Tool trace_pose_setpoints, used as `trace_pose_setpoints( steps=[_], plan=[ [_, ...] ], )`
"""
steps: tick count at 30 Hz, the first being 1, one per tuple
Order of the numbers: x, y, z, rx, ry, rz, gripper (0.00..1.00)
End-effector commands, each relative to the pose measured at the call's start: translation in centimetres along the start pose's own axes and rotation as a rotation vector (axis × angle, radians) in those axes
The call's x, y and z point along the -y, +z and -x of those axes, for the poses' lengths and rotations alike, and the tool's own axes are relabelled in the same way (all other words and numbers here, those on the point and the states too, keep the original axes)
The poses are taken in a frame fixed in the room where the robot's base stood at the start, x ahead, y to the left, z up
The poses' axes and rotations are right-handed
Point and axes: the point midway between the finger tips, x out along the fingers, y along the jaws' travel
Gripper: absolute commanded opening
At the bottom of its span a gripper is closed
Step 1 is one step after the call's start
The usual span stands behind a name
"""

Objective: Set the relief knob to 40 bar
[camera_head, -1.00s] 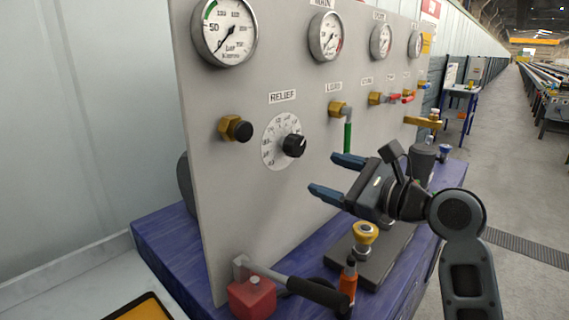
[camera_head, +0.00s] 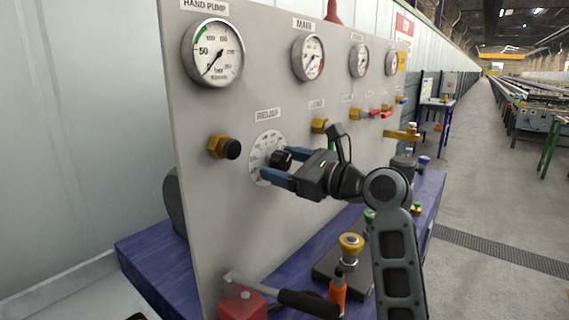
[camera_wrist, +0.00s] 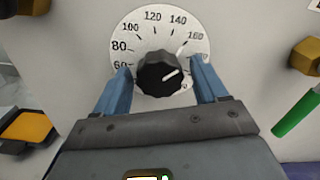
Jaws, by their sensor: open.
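The relief knob (camera_wrist: 158,74) is black with a white pointer line and sits on a round white dial (camera_wrist: 128,35) marked from about 60 to 160 in view. The line points to the upper right, below the 160 mark. In the head view the knob (camera_head: 281,159) is under the RELIEF label (camera_head: 268,115). My gripper (camera_head: 275,162) is open, its blue fingers on either side of the knob. In the wrist view my gripper (camera_wrist: 160,82) straddles the knob with narrow gaps. The lower part of the dial, including any 40 mark, is hidden by my fingers.
A brass fitting with a black cap (camera_head: 224,147) sticks out left of the dial. Another brass fitting (camera_head: 320,126) is to the right. Gauges (camera_head: 213,52) line the panel above. A red block with a black-handled lever (camera_head: 243,303) stands below on the blue bench.

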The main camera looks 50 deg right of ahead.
Motion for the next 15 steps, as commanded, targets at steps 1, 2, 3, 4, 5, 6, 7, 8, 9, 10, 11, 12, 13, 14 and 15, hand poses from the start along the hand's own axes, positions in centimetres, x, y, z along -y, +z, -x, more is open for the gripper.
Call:
trace_pose_setpoints(
  steps=[1,2,3,4,5,6,7,8,9,10,11,12,13,14,15],
  plan=[
    [-0.01,0.01,-0.09,0.0,0.0,0.0,0.72],
    [-0.01,0.0,-0.1,0.0,0.0,0.0,0.72],
    [-0.01,0.0,-0.11,0.0,0.0,0.001,0.72],
    [-0.01,-0.01,-0.1,0.0,0.0,0.001,0.72],
    [-0.01,-0.01,-0.1,0.0,0.0,0.001,0.72],
    [-0.01,-0.01,-0.09,0.0,0.0,0.001,0.72],
    [-0.01,-0.01,-0.09,0.0,0.0,0.001,0.72],
    [-0.01,-0.01,-0.09,0.0,0.0,0.001,0.69],
    [-0.01,-0.01,-0.08,0.0,0.0,0.001,0.65],
    [-0.01,-0.01,-0.08,0.0,0.0,0.001,0.63],
    [0.0,-0.01,-0.08,0.0,0.0,0.001,0.6],
    [0.0,-0.01,-0.08,0.0,0.0,0.001,0.56],
    [0.0,-0.01,-0.07,0.0,-0.001,0.001,0.53],
    [0.0,-0.01,-0.07,0.0,-0.001,0.001,0.5],
    [0.0,-0.01,-0.07,0.0,0.0,0.001,0.46]
  ],
)
